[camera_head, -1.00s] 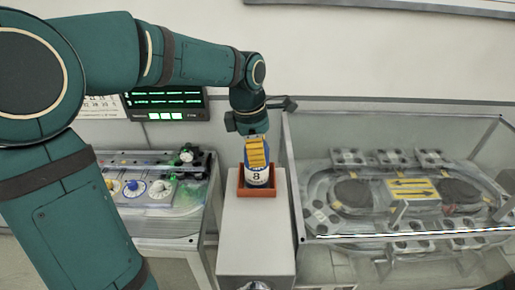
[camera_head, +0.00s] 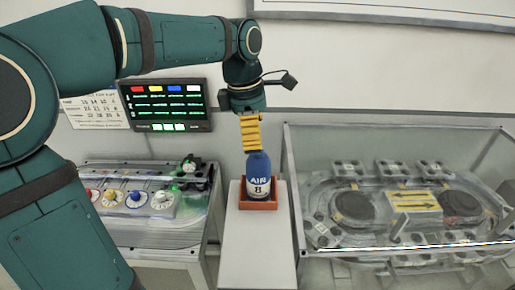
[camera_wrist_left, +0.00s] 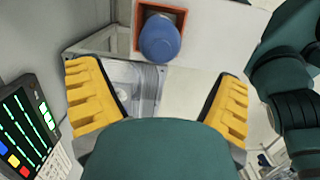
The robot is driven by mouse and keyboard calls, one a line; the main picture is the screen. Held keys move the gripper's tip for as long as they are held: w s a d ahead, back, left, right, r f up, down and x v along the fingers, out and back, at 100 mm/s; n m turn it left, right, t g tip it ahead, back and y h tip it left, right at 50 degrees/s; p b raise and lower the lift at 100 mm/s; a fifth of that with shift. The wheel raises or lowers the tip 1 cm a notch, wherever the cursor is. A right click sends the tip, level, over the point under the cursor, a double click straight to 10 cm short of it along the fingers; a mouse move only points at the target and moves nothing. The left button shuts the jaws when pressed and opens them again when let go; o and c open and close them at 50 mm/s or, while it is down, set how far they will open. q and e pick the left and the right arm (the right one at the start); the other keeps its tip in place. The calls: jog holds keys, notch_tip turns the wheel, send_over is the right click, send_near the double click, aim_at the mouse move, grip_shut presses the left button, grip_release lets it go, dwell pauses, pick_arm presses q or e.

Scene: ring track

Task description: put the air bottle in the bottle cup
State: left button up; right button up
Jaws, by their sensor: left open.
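The blue air bottle (camera_head: 259,177), with a white label reading AIR and 8, stands upright inside the red-orange square bottle cup (camera_head: 271,202) on a pale narrow stand. My left gripper (camera_head: 251,148) is above the bottle and clear of it, with yellow fingers. In the left wrist view the bottle (camera_wrist_left: 160,39) is seen from above in the cup (camera_wrist_left: 183,12), near the top of the picture. The left gripper (camera_wrist_left: 161,98) is open there, fingers wide apart with nothing between them. My right gripper is not in view.
A glass-walled case with a ring track (camera_head: 400,205) stands right of the stand. A bench with coloured knobs (camera_head: 140,200) is on the left. A dark screen with green text (camera_head: 168,105) and a paper chart (camera_head: 95,110) are at the wall behind.

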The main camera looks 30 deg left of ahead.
pick_arm(q)
jog(key=shift+s+a+r, duration=0.1)
jog(key=shift+a+r, duration=0.1)
jog(key=shift+r, duration=1.55)
